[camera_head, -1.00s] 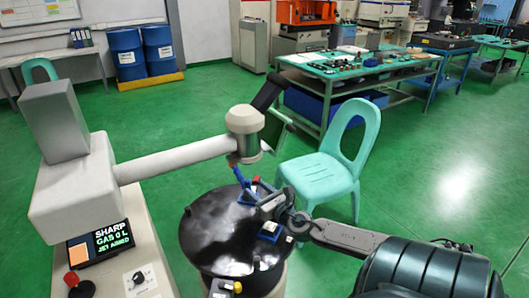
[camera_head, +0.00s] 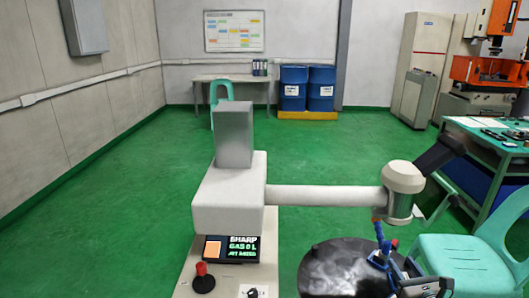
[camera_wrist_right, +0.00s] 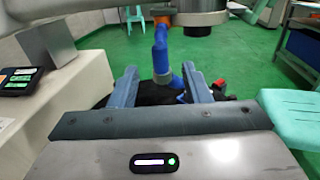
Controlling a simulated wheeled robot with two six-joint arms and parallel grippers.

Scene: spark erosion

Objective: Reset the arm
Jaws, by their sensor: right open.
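My right gripper (camera_head: 408,280) is at the lower right of the head view, beside the black round drum top (camera_head: 335,268) under the machine's arm. In the right wrist view my right gripper (camera_wrist_right: 161,88) has its two fingers apart. A blue jointed hose (camera_wrist_right: 161,52) rises beyond and between the fingers, and I see nothing clamped. The same hose (camera_head: 379,236) hangs below the machine's head (camera_head: 402,190) in the head view. Most of my right arm is out of the head view. My left gripper is not in view.
The grey machine (camera_head: 230,190) with a small screen (camera_head: 230,249) and a red knob (camera_head: 203,280) stands in front. A green chair (camera_head: 465,262) is close on the right, before a workbench (camera_head: 490,140). Blue barrels (camera_head: 293,88) stand at the back. The green floor at left is clear.

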